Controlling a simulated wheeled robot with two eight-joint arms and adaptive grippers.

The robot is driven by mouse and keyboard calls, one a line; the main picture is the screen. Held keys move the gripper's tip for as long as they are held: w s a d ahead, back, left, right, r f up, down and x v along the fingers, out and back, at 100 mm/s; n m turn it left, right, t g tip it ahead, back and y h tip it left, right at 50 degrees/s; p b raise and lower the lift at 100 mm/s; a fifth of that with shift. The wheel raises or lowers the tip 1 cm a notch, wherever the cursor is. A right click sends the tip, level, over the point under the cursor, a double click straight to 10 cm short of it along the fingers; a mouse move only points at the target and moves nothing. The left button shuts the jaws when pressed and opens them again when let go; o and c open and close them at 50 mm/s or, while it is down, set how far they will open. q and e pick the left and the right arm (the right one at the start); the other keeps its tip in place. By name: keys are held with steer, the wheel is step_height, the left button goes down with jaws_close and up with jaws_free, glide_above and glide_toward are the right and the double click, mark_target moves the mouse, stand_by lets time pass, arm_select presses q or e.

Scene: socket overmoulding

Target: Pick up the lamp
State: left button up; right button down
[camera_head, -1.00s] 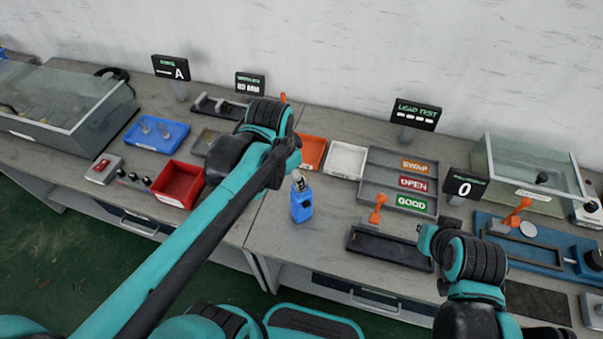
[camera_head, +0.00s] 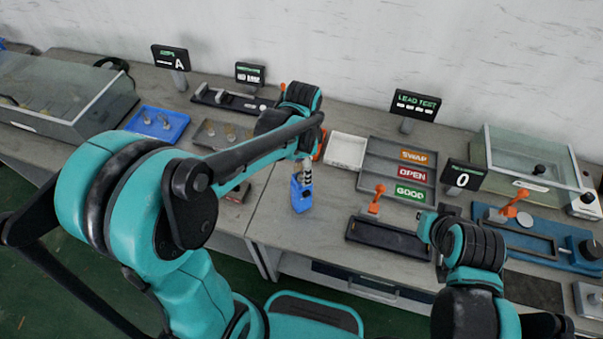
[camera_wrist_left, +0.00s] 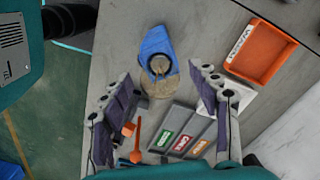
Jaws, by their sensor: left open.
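The lamp (camera_head: 301,193) is a small blue body standing upright on the bench near its front edge in the head view. In the left wrist view the lamp (camera_wrist_left: 156,45) shows as a blue body with a dark ring and a round tan part beside it. My left gripper (camera_head: 306,172) is just above the lamp in the head view and partly hides its top. In the left wrist view my left gripper (camera_wrist_left: 160,82) is open, its fingers spread either side of the lamp's near end; contact cannot be told. My right arm's end (camera_head: 428,226) is at the right; its fingers are not clear.
A black fixture (camera_head: 388,238) with an orange lever lies at the front. An orange tray (camera_wrist_left: 262,54) shows in the wrist view.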

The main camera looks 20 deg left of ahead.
arm_select(q)
steer(key=shift+f, duration=0.3)
steer(key=c, duration=1.2)
steer(key=shift+r, duration=0.1)
